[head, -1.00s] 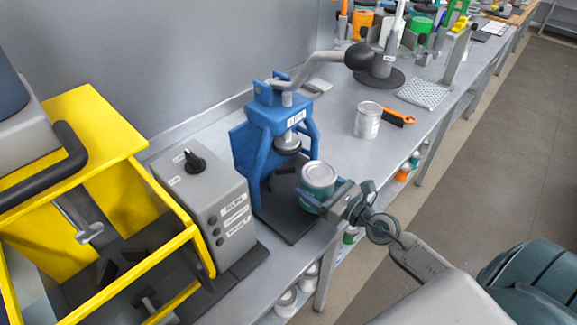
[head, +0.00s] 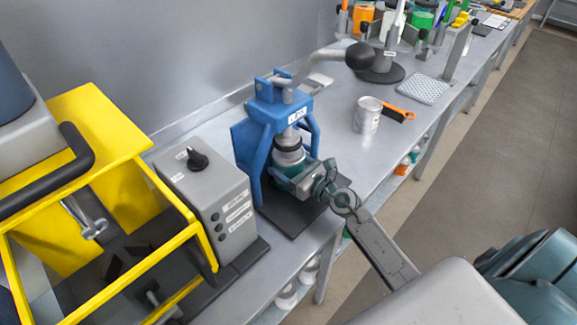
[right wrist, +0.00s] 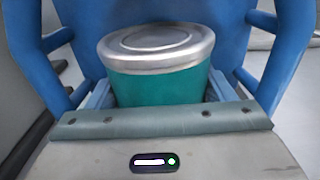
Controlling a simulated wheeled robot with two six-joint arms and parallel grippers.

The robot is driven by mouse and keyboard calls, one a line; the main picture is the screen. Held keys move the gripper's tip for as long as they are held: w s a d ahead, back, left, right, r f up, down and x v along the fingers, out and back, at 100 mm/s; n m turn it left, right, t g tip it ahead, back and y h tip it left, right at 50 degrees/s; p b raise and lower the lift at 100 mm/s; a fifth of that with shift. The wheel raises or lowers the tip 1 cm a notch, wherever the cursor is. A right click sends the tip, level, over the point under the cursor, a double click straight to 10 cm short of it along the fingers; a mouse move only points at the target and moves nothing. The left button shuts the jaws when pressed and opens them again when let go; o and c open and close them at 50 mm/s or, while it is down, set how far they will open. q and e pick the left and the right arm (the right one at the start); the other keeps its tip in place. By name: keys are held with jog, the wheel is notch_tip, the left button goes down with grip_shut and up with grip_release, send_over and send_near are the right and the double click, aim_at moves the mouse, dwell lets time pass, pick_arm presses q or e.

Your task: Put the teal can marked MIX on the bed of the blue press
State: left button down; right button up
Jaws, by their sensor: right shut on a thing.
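The teal can (right wrist: 155,88) with a silver lid is upright between the fingers of my right gripper (head: 293,177), which is shut on it. In the head view the can (head: 281,182) is inside the blue press (head: 259,146), under the round ram (head: 289,152) and over the dark bed (head: 293,219). The gripper hides much of the can, and I cannot tell whether its base touches the bed. The MIX mark does not show. In the right wrist view the blue frame (right wrist: 90,25) stands behind and beside the can. My left gripper is not in view.
A grey control box (head: 205,200) and a yellow frame (head: 105,115) stand left of the press. The press lever (head: 359,56) reaches out to the right.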

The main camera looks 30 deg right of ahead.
jog(key=shift+f, duration=0.2)
jog(key=shift+f, duration=0.2)
jog(key=o, duration=1.3)
jog(key=shift+s, duration=0.1)
jog(key=shift+c, duration=0.2)
jog(key=shift+r, duration=0.2)
jog(key=b+v, duration=0.1)
jog(key=v, duration=0.4)
jog(key=b+v, duration=0.2)
jog(key=v, duration=0.3)
jog(key=shift+s+d+f, duration=0.15)
jog(key=shift+s+f, duration=0.05)
jog(key=shift+v, duration=0.75)
jog(key=shift+r, duration=0.2)
